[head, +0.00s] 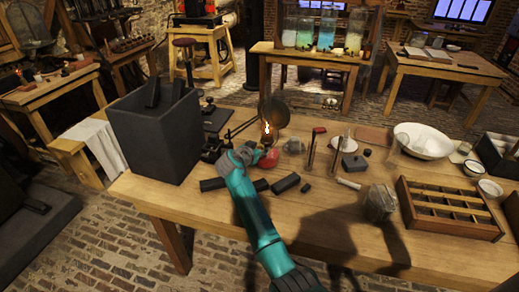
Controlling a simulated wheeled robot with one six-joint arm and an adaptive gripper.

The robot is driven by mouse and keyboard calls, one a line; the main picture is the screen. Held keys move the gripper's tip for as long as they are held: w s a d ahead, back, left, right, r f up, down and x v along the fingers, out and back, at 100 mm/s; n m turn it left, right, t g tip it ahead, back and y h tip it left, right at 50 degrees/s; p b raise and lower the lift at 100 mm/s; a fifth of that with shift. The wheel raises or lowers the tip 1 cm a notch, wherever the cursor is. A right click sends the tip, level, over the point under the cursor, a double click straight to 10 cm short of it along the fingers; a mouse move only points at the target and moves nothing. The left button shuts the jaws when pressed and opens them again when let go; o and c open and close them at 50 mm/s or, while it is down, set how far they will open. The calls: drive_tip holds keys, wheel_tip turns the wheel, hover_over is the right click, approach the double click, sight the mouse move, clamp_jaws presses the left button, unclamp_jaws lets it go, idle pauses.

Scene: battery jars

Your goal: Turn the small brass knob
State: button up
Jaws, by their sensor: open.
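My teal arm reaches over the wooden table (330,235) from the front. My gripper (256,154) is at the table's back left, close beside a small red lamp (269,159) with a flame (267,128) above it. Its fingers are small and partly blurred here; I see nothing held between them. A dark round disc (274,112) stands behind the flame. I cannot make out the small brass knob; it may be hidden by my gripper or too small to see. I cannot tell whether the gripper touches the lamp.
A tall dark box (155,138) stands left of my gripper. Dark blocks (286,183) lie in front of the lamp.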

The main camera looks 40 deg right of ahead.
clamp_jaws()
idle(0.4)
drive_tip(key=n+g, duration=0.1)
drive_tip(key=n+g+h, duration=0.1)
drive_tip(key=n, duration=0.1)
drive_tip(key=shift+w+a, duration=0.1)
drive_tip(key=shift+w, duration=0.1)
drive_tip(key=n+g+h, duration=0.1)
drive_tip(key=n, duration=0.1)
drive_tip(key=n+g, duration=0.1)
drive_tip(key=n, duration=0.1)
drive_tip(key=shift+w+a+f+h, duration=0.1)
drive_tip(key=shift+w+f+h, duration=0.1)
drive_tip(key=shift+h, duration=0.2)
drive_tip(key=n+g+h, duration=0.1)
drive_tip(key=n+h, duration=0.1)
drive_tip(key=n, duration=0.2)
drive_tip(key=shift+w+f+n, duration=0.1)
drive_tip(key=shift+f+n, duration=0.05)
drive_tip(key=shift+n, duration=0.15)
drive_tip(key=n, duration=0.2)
drive_tip(key=n+h, duration=0.1)
drive_tip(key=shift+f+n+h, duration=0.2)
drive_tip(key=shift+n+h, duration=0.1)
drive_tip(key=shift+n, duration=0.1)
